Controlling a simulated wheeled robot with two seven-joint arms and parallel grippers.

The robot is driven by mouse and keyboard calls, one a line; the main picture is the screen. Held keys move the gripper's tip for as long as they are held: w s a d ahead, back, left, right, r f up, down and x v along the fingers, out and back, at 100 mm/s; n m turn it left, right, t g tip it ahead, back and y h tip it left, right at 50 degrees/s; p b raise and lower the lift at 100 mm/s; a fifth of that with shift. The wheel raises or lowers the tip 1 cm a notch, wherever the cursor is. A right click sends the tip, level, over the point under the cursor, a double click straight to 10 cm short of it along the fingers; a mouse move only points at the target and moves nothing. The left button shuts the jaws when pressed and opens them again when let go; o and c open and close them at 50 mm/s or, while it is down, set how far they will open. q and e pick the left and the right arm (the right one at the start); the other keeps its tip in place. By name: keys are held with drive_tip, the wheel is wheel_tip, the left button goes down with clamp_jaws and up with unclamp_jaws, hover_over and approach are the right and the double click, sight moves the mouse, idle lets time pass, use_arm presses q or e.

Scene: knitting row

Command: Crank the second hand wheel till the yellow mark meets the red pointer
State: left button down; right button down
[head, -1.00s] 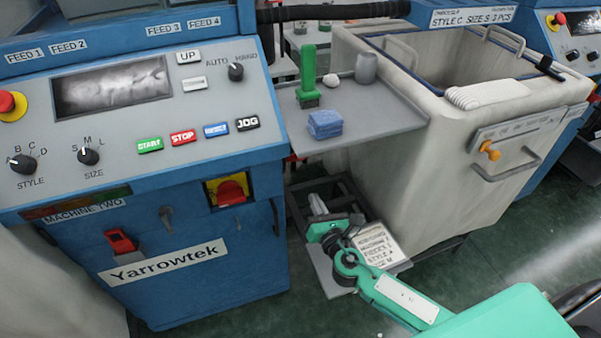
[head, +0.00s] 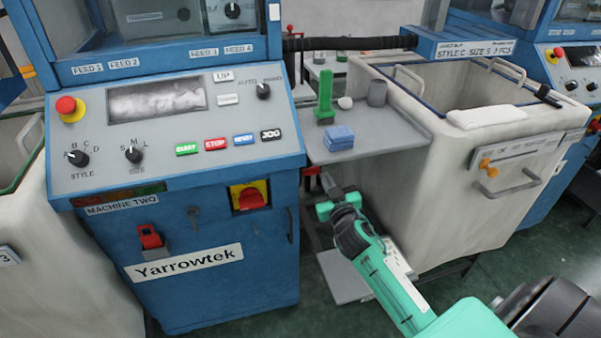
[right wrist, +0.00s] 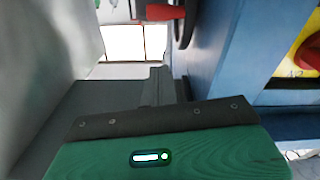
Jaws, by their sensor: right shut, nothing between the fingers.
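The hand wheel on the side of machine two shows only in part. In the right wrist view its dark rim (right wrist: 186,22) and red handle (right wrist: 165,12) stand at the top, beside the blue machine wall. In the head view a small bit of red (head: 312,171) shows under the shelf, by the machine's right side; I cannot tell which part it is. My right gripper (head: 328,182) is shut and empty, just below the shelf; its fingers (right wrist: 160,85) point towards the wheel, apart from it. I see no yellow mark or red pointer. My left gripper is out of view.
Machine two (head: 215,295) stands left of my right arm. A grey shelf (head: 385,130) with a green brush (head: 325,100) and blue cloth (head: 339,138) hangs above the gripper. A pale bin (head: 450,190) stands to the right. A low grey plate (head: 342,280) lies below.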

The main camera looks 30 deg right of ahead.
drive_tip(key=m, duration=0.2)
drive_tip(key=r, duration=0.1)
hover_over(316, 172)
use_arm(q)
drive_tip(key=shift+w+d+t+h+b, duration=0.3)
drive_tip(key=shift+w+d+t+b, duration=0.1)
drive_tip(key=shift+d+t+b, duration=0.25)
use_arm(e)
drive_tip(key=shift+s+a+f, duration=0.2)
drive_tip(key=shift+f, duration=0.7)
drive_tip(key=shift+s+a+f, duration=0.15)
drive_tip(key=shift+f, duration=0.75)
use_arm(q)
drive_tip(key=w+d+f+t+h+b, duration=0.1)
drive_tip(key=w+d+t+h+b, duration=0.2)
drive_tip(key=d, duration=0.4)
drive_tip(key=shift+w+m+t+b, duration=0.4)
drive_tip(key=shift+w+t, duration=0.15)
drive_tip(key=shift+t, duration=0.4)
use_arm(e)
drive_tip(key=shift+s+f, duration=0.15)
drive_tip(key=shift+f, duration=0.45)
